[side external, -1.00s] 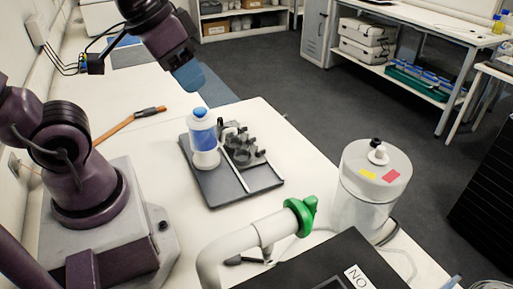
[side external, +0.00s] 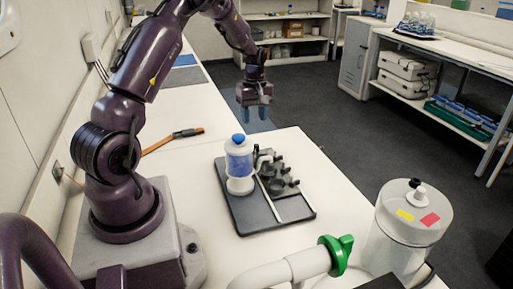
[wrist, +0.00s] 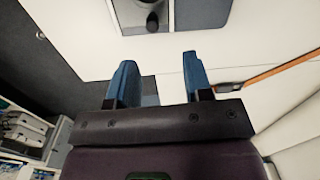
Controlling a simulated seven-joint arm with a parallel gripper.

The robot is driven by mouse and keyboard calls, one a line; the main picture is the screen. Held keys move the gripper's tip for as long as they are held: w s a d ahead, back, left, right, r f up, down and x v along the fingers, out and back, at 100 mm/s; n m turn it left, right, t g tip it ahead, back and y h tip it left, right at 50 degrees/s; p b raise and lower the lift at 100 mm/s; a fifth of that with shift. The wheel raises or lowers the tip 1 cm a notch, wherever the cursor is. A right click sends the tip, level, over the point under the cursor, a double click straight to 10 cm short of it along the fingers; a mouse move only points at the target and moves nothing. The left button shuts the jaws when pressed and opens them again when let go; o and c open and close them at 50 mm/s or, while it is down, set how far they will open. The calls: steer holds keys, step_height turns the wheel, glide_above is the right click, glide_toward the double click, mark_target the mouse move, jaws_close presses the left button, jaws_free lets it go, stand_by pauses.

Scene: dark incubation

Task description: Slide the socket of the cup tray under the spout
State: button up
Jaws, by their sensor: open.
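A white dispenser bottle (side external: 239,168) with blue contents and a blue cap stands upright on a dark grey base tray (side external: 252,216). The dark cup tray (side external: 287,188), with several round sockets, sits on the base tray right of the bottle, beside a pale rail. I cannot tell which socket, if any, is under the spout. My gripper (side external: 253,116) is open and empty, pointing down beyond the bottle and above it, apart from everything. Its blue fingers show in the wrist view (wrist: 160,72); a piece of the base tray shows at the top edge.
An orange-and-black tool (side external: 172,140) lies on the white table (side external: 175,165) to the left. A lidded clear container (side external: 408,225) and a white pipe with a green valve (side external: 336,254) stand at the near right.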

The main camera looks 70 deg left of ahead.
mark_target(256, 144)
steer(key=shift+n, duration=0.9)
steer(key=f, duration=0.8)
steer(key=w+f, duration=0.1)
steer(key=f, duration=0.3)
steer(key=shift+a, duration=0.2)
steer(key=shift+a, duration=0.1)
jaws_close()
